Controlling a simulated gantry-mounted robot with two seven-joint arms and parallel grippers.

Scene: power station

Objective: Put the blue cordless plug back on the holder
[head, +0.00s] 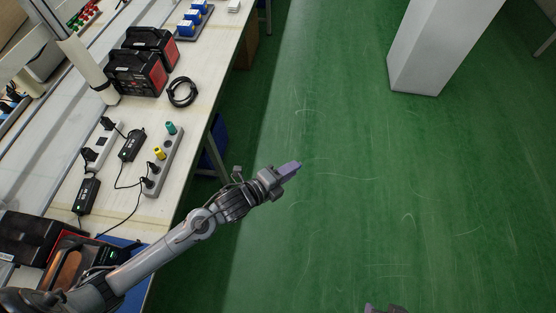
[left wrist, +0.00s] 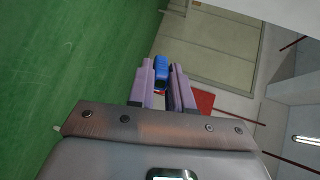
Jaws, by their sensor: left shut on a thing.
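My left gripper (head: 290,170) is held out over the green floor, to the right of the workbench. In the left wrist view its purple fingers (left wrist: 162,78) are shut on the blue cordless plug (left wrist: 161,70), which stands out between the fingertips. In the head view I cannot make out the plug. A long grey strip (head: 171,153) on the bench carries a green plug (head: 171,128) and a yellow plug (head: 159,153); it looks like the holder. The gripper is apart from it. Only a bit of my right gripper (head: 385,309) shows at the bottom edge.
The workbench (head: 208,75) also bears black-and-red units (head: 138,73), a coiled black cable (head: 182,92), black adapters (head: 131,145) with cords, and a tray of blue items (head: 190,22). A white pillar (head: 437,45) stands at upper right. The floor between is clear.

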